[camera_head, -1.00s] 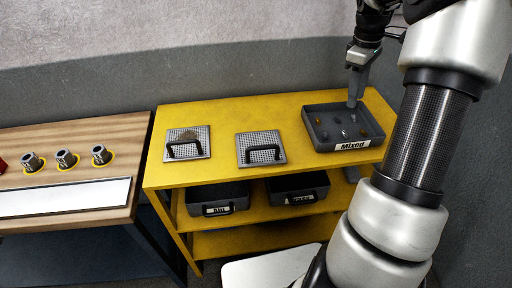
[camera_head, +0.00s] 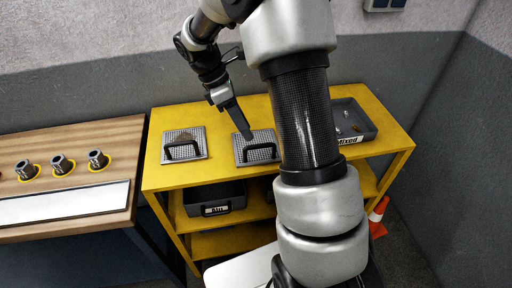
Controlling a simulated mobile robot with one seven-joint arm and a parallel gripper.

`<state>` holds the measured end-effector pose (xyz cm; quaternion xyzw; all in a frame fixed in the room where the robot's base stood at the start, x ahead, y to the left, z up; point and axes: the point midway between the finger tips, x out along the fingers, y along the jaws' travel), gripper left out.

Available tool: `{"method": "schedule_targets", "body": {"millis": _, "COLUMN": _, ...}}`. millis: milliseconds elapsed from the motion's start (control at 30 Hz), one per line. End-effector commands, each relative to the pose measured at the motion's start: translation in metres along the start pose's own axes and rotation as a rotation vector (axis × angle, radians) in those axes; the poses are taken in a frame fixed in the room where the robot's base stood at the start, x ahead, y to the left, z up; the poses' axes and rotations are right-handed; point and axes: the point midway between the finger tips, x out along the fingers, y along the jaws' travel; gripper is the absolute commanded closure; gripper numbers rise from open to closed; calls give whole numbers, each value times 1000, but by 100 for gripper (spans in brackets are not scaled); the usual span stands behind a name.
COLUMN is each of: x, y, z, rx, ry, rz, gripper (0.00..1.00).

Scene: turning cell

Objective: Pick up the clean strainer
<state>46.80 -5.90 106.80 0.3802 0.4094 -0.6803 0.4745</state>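Two square mesh strainers with black handles lie on the yellow shelf top. The right strainer (camera_head: 266,136) has plain grey mesh with no stain showing, so it looks clean. The left strainer (camera_head: 198,139) has a brown stain behind its handle. My gripper (camera_head: 246,135) points down over the clean strainer, its tip just behind the black handle in the picture. I cannot tell whether it touches the strainer. Its fingers appear as one narrow dark shape, so their opening does not show. My arm hides the area right of the clean strainer.
A grey tray labelled "Mixed" (camera_head: 349,140) with small parts stands at the shelf's right end, partly behind my arm. A dark bin (camera_head: 215,208) sits below. A wooden table (camera_head: 70,148) with several metal cups stands left. An orange cone (camera_head: 378,215) is on the floor at right.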

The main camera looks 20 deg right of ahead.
Motion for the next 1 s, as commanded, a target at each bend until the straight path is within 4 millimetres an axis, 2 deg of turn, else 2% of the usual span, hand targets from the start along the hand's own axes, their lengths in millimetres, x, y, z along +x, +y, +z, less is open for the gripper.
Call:
{"method": "schedule_targets", "body": {"millis": 100, "x": 22, "y": 0, "z": 0, "rx": 1, "ry": 0, "rz": -3, "gripper": 67}}
{"method": "schedule_targets", "body": {"millis": 367, "x": 42, "y": 1, "z": 0, "rx": 2, "ry": 1, "rz": 0, "gripper": 67}}
{"method": "schedule_targets", "body": {"millis": 700, "x": 86, "y": 6, "z": -1, "rx": 2, "ry": 0, "rz": -1, "gripper": 67}}
{"method": "schedule_targets", "body": {"millis": 1000, "x": 90, "y": 6, "z": -1, "rx": 2, "ry": 0, "rz": 0, "gripper": 68}}
